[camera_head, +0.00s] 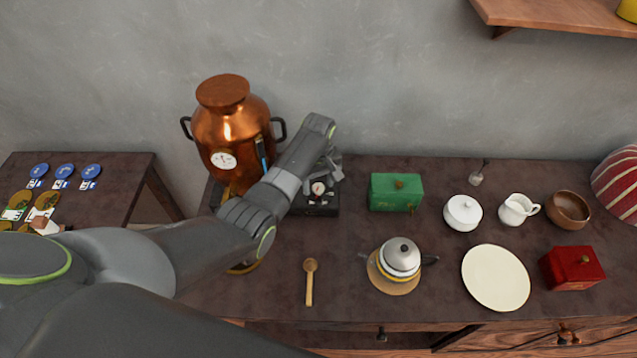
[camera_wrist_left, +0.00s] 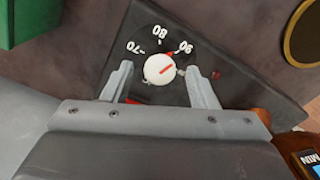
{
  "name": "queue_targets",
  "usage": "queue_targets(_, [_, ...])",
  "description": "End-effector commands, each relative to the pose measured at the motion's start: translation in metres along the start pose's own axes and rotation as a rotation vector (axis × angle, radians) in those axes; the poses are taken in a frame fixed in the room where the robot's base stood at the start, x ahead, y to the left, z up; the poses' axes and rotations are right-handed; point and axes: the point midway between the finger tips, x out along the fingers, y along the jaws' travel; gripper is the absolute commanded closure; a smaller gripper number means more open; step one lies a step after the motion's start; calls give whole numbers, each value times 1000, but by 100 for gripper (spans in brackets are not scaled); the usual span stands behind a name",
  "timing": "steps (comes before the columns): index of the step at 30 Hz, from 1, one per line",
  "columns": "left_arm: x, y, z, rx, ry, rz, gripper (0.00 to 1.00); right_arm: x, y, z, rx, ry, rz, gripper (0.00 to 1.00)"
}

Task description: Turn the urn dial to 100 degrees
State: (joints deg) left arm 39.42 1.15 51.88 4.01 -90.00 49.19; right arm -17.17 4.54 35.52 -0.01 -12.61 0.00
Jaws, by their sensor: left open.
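The urn dial is a white round knob (camera_wrist_left: 159,69) with a red line on a black plate (camera_wrist_left: 200,68) marked 70, 80 and 90. The red line points toward the 90 side; a small red mark shows by the knob near 90. In the head view the dial (camera_head: 318,188) sits on a black box right of the copper urn (camera_head: 229,128). My left gripper (camera_wrist_left: 160,80) is open, its fingers on either side of the knob with visible gaps. It also shows in the head view (camera_head: 331,168), over the box. My right gripper is not seen.
A green box (camera_head: 396,192) stands close right of the dial. A wooden spoon (camera_head: 310,282) and a teapot (camera_head: 402,256) are in front. A white plate (camera_head: 496,277), sugar pot (camera_head: 463,213) and red box (camera_head: 571,267) lie further right. The wall is behind.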

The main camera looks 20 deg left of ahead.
Motion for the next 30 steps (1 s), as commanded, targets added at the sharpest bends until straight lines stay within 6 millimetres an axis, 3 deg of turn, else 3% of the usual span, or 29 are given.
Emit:
queue_targets(11, [6, 0, 0, 1, 1, 1, 47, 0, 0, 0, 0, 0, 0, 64])
queue_targets(22, [5, 0, 0, 0, 1, 1, 91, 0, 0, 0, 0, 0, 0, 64])
queue_targets(30, [4, 0, 0, 32, 0, 0, 91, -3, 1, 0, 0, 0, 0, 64])
